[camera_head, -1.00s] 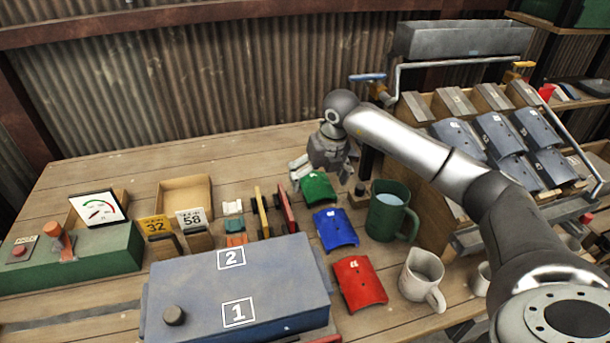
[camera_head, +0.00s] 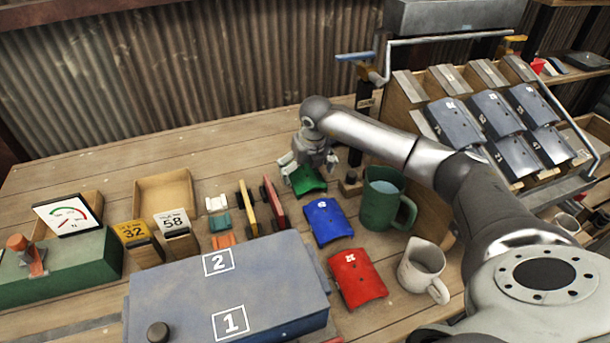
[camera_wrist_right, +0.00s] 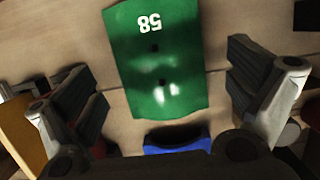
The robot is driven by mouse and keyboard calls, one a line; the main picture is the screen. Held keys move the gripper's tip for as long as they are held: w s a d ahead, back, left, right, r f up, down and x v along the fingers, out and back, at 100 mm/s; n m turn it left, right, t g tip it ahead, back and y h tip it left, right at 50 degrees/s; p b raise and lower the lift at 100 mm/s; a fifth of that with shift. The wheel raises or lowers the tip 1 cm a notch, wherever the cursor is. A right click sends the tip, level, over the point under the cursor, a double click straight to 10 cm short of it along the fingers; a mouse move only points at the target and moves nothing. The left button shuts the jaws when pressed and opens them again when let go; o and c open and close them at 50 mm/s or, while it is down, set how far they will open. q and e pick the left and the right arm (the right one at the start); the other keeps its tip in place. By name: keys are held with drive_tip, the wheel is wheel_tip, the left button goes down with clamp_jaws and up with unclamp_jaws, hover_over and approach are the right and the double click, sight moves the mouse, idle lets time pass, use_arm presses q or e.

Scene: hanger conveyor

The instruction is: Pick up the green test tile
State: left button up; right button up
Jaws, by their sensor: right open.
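The green test tile (camera_head: 306,181) lies on the wooden table, behind the blue tile, partly hidden by my right gripper in the head view. In the right wrist view the green tile (camera_wrist_right: 155,55) shows a white 58 and sits between the spread fingers. My right gripper (camera_head: 310,172) is open and empty, just above the tile; its fingers (camera_wrist_right: 168,95) stand apart on both sides of it, with gaps. My left gripper is not in view.
A blue tile (camera_head: 328,222) and a red tile (camera_head: 357,278) lie in front of the green one. A green mug (camera_head: 381,205) and a white mug (camera_head: 422,268) stand to the right. A grey-blue box (camera_head: 270,285) and upright red and yellow pieces are at left.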

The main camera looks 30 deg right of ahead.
drive_tip(key=shift+x, duration=1.15)
drive_tip(key=shift+r, duration=0.1)
drive_tip(key=c, duration=1.2)
drive_tip(key=shift+o, duration=0.2)
